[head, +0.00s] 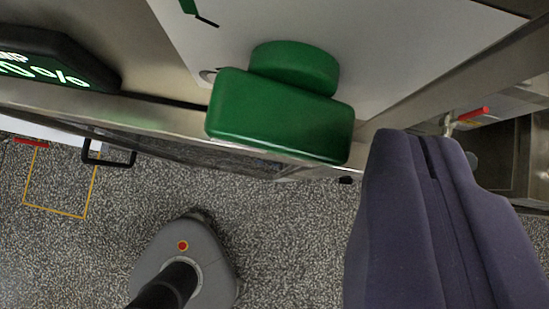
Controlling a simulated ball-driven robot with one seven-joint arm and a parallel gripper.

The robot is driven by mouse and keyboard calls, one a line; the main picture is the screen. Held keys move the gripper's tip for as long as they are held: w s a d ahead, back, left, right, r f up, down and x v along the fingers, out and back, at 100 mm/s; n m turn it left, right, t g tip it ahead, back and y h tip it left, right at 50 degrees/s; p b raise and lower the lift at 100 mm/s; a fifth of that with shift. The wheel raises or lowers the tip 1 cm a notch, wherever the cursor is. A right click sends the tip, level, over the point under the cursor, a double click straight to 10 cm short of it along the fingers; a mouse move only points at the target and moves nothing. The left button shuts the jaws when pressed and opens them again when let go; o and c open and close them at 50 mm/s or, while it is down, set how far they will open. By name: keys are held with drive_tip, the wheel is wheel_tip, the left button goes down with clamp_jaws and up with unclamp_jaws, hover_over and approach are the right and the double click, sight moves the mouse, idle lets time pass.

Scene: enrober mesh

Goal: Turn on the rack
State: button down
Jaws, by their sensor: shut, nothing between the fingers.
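A large green part (280,115), a rounded block with a round disc (295,66) behind it, sits at the edge of a pale panel (390,45). It looks like a knob or switch, but its setting cannot be read. My gripper (424,142) is dark purple and reaches up from the lower right. Its two fingers are shut together, with a thin slit between them and nothing held. The fingertips are just right of the green block, with a small gap in the picture. No label naming the rack is legible.
A metal edge runs below the panel. A red-tipped handle (472,115) is at the right, beside metal bays. A black handle (110,161) is lower left.

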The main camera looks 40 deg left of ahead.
drive_tip(key=shift+s+a, duration=0.1)
idle(0.6)
drive_tip(key=shift+s+a+b, duration=0.3)
drive_tip(key=shift+s+b, duration=0.05)
drive_tip(key=shift+b, duration=0.3)
drive_tip(key=shift+s+f, duration=0.1)
